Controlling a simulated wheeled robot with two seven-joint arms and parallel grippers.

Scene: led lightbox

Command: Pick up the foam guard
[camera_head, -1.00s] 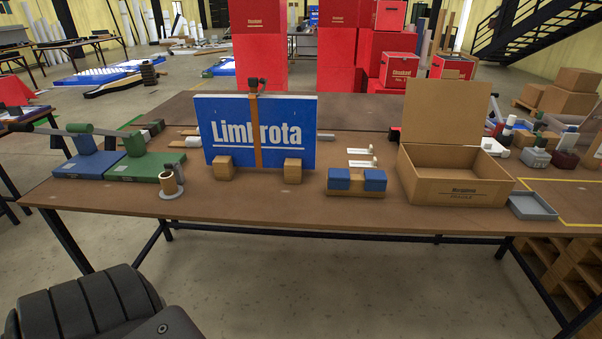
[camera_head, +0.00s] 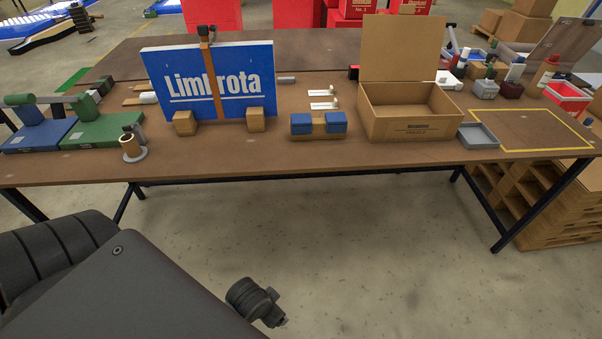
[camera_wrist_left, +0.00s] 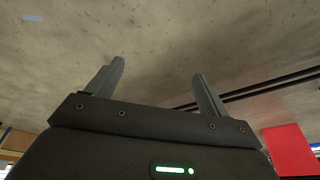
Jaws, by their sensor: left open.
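Two blue blocks (camera_head: 319,123), which may be the foam guard pieces, sit side by side on a tan wooden base near the table's front edge. My left gripper (camera_wrist_left: 158,69) is open and empty in the left wrist view, with bare floor beyond its fingers. In the head view my left arm comes in at the bottom left, low in front of the table and well away from the blocks. A dark end part of it shows at bottom centre; its fingers cannot be made out there. My right gripper is not in view.
A blue Limbrota panel (camera_head: 256,84) stands on wooden feet left of the blocks. An open cardboard box (camera_head: 410,128) and grey tray (camera_head: 478,135) are to the right. A tape roll (camera_head: 131,147) and blue and green fixtures are at left. A yellow-marked area (camera_head: 525,118) is clear.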

